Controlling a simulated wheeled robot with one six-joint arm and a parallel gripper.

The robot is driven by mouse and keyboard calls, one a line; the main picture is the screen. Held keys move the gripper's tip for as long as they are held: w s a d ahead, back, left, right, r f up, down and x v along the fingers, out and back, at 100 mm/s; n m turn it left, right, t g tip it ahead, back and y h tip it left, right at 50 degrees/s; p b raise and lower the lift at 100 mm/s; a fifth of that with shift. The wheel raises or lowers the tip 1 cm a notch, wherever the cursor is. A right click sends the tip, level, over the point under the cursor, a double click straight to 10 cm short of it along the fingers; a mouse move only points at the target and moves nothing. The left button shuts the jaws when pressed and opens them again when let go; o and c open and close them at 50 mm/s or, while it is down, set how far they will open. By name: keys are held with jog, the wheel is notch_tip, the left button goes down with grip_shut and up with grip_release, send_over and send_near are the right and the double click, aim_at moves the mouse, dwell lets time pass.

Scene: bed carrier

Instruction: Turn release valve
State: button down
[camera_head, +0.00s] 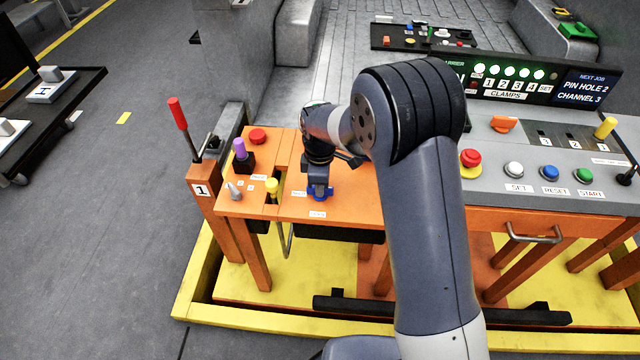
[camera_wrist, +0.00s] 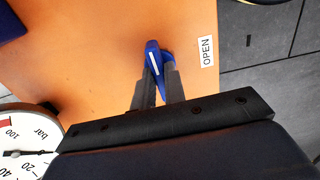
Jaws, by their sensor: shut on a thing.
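The release valve (camera_wrist: 153,55) is a blue handle with a white stripe on the orange panel (camera_wrist: 100,50). In the head view the blue valve (camera_head: 321,194) shows just below my gripper (camera_head: 318,178). In the wrist view the two dark fingers of my gripper (camera_wrist: 161,84) are on either side of the handle and shut on it. The handle tilts slightly there. A white label reading OPEN (camera_wrist: 206,52) lies to the right of the handle, apart from it. The handle's lower part is partly hidden between the fingers.
A pressure gauge (camera_wrist: 22,145) shows at the wrist view's lower left. Left of my gripper stand a yellow-topped lever (camera_head: 271,185), a purple knob (camera_head: 240,147), a red button (camera_head: 257,136) and a tall red-handled lever (camera_head: 178,113). A grey control console (camera_head: 535,185) is to the right.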

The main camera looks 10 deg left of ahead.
jog(key=c, duration=1.5)
grip_release()
jog(key=shift+o, duration=0.2)
jog(key=shift+r, duration=0.1)
notch_tip(320, 180, up, 11)
jog(key=shift+p, duration=0.35)
jog(key=shift+f, duration=0.2)
notch_tip(320, 180, down, 11)
jog(key=shift+r+b, duration=0.1)
jog(key=shift+b, duration=0.25)
